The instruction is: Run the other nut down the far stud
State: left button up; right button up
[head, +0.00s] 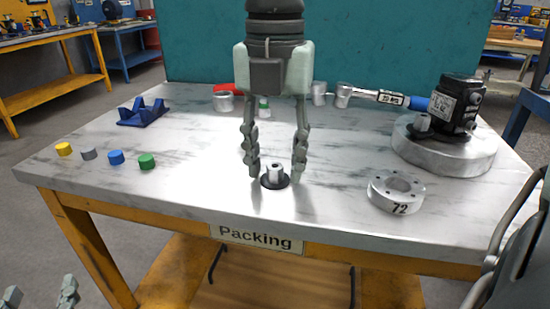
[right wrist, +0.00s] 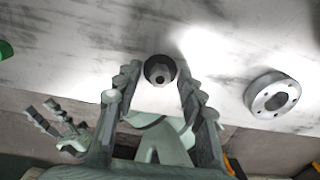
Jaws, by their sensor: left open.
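My right gripper (head: 276,171) hangs over the table's front middle, fingers pointing down, open. A silver nut-like piece (head: 274,174) stands between its fingertips on a dark round base, with a gap on both sides. The piece also shows in the right wrist view (right wrist: 160,74), with a hexagonal top. My left gripper (head: 40,298) is open and empty, low at the left, in front of the table. The black motor (head: 455,103) stands on a thick grey round plate (head: 440,155) at the right. The motor's far side is hidden.
A silver ring marked 72 (head: 397,190) lies right of the gripper. A blue cradle (head: 142,112) and several small coloured cylinders (head: 116,157) are at the left. The front middle is mostly clear.

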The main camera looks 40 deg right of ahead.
aim_at(275, 166)
jog(key=shift+b, duration=0.35)
dwell(0.3)
jog(key=shift+c, duration=0.4)
grip_shut()
jog(key=shift+r, duration=0.15)
jog(key=shift+r+p, duration=1.65)
jog(key=shift+r, duration=1.2)
